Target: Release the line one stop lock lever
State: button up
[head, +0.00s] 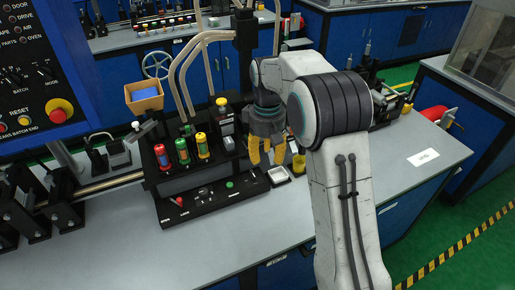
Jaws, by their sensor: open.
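My gripper (266,151) points down with its yellow fingers apart and empty, right of the middle of the view. It is above the bench near the right end of a black control unit (213,205). A small red lever (178,201) lies on the left of this unit's low front panel. No label on it can be read, so I cannot tell whether it is the line one stop lock lever. My gripper is up and right of it, well apart. A green button (229,184) is on the same panel.
Red (161,156), green (182,151) and yellow (202,145) capped cylinders stand upright on the unit behind the panel. The grey bench front (240,235) is clear.

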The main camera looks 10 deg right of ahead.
jog(key=shift+t, duration=0.8)
jog(key=shift+s+a+r+b, duration=0.1)
jog(key=shift+s+a+r, duration=0.1)
jog(key=shift+r, duration=0.65)
jog(key=shift+s+a+r+b, duration=0.15)
jog(key=shift+a+r, duration=0.05)
jog(key=shift+r, duration=0.65)
jog(key=shift+s+a+r+b, duration=0.1)
jog(key=shift+s+a+r, duration=0.1)
jog(key=shift+r, duration=0.65)
